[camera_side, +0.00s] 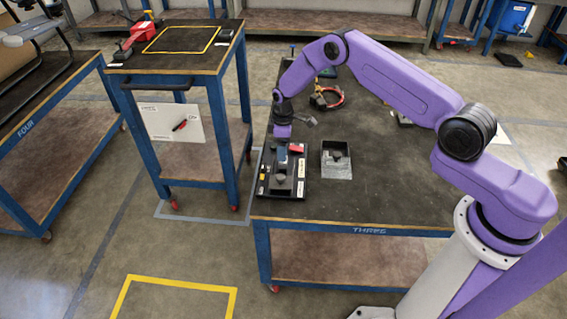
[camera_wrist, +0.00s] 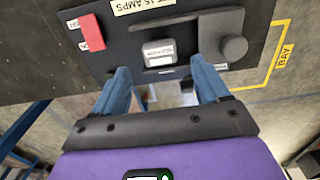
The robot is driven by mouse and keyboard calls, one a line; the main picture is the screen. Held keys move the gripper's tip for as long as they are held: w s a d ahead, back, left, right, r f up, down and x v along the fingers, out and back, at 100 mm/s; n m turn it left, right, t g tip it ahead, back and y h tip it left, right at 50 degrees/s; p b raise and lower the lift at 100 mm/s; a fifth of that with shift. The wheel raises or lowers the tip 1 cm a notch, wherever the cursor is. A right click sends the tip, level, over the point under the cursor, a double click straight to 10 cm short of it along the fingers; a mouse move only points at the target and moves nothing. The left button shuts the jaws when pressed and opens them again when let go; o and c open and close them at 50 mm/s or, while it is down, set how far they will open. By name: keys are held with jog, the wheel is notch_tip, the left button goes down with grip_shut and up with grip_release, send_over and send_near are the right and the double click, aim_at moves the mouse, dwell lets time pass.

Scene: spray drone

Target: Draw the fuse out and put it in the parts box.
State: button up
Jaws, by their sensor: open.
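The fuse (camera_wrist: 160,53) is a small grey block with a pale label, seated in the black panel (camera_wrist: 110,55) under a "15 AMPS" label. My gripper (camera_wrist: 162,75) is open, its two blue fingers pointing at the panel on either side of the fuse's line, with the fuse showing between and beyond the tips. In the side view, my gripper (camera_side: 282,153) points down over the panel (camera_side: 270,190), and the fuse cannot be made out there. A small dark open box with a grey front (camera_side: 337,172), apparently the parts box, stands right of the panel.
The panel carries a red switch (camera_wrist: 91,32) and a round dark knob (camera_wrist: 235,48) close to the right finger. The table front right of the box is clear.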

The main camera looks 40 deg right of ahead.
jog(key=shift+f, duration=2.65)
grip_shut()
jog(key=shift+r, duration=3)
